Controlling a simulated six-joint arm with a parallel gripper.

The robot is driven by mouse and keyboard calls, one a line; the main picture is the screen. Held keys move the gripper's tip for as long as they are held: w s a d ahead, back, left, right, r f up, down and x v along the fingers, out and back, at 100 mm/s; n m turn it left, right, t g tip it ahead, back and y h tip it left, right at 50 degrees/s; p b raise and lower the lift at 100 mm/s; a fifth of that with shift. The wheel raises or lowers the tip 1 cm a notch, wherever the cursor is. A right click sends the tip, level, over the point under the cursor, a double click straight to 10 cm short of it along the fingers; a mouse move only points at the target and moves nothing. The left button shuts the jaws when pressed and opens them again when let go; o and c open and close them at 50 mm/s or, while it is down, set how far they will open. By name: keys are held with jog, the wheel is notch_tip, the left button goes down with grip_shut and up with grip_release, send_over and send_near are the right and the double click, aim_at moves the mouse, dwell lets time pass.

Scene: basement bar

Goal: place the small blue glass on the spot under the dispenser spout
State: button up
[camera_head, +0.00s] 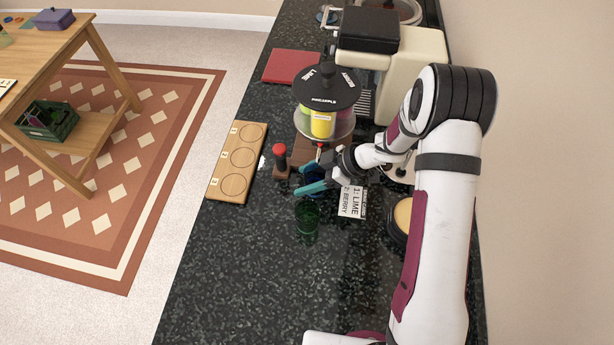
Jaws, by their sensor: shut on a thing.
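The small blue glass (317,181) is dark blue and mostly hidden behind the teal fingers of my gripper (306,180). My gripper is shut on it, just in front of the dispenser. The dispenser (325,92) is a round carousel with a black lid and yellow and green canisters. A red-tipped spout (320,147) shows below its clear bowl, a little behind the glass. The spot under the spout is hidden by the gripper and glass. I cannot tell whether the glass touches the surface below it.
A green glass (307,217) stands close in front of my gripper. A red-topped tamper (280,158) stands to its left, by a wooden board with three rings (240,163). A label card (351,202) and round tin (403,213) are right. The front left counter (230,270) is clear.

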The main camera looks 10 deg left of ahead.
jog(key=shift+f, duration=0.1)
jog(key=o, duration=1.2)
jog(key=shift+c, duration=0.2)
jog(key=v, duration=1.2)
